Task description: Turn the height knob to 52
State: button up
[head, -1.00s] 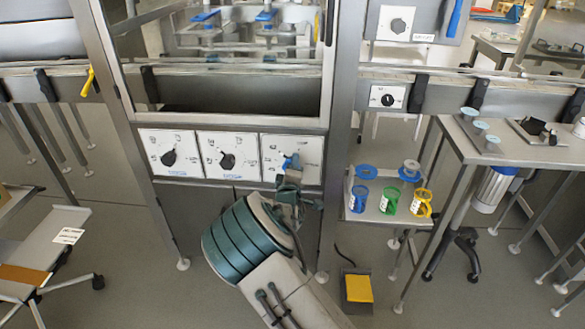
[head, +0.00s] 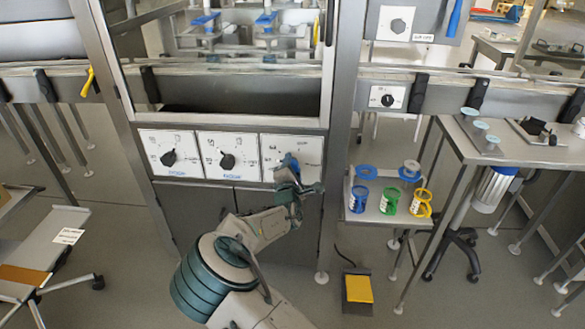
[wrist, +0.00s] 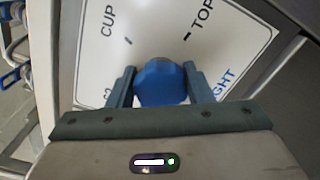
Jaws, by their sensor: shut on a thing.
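The height knob is a blue knob (head: 290,163) on the right-hand white dial panel (head: 310,147) of the machine front. In the wrist view the blue knob (wrist: 160,82) sits between the two fingers of my gripper (wrist: 160,88), which is shut on it. The panel (wrist: 225,45) behind it shows the words "CUP" and "TOP", and part of a blue word ending in "GHT". The panel is tilted in this view. In the head view my gripper (head: 289,174) hides part of the knob and panel. I cannot read the knob's setting.
Two more panels with black knobs, a left one (head: 169,158) and a middle one (head: 227,161), stand beside it. A shelf (head: 385,213) with blue, green and yellow cups is to the right. A yellow pedal (head: 358,288) is on the floor.

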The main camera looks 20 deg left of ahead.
jog(key=shift+f, duration=0.1)
dwell(0.5)
jog(key=o, duration=1)
jog(key=shift+s, duration=0.15)
jog(key=p+v, duration=0.1)
jog(key=v, duration=1.2)
jog(key=shift+s, duration=0.3)
jog(key=shift+d, duration=0.1)
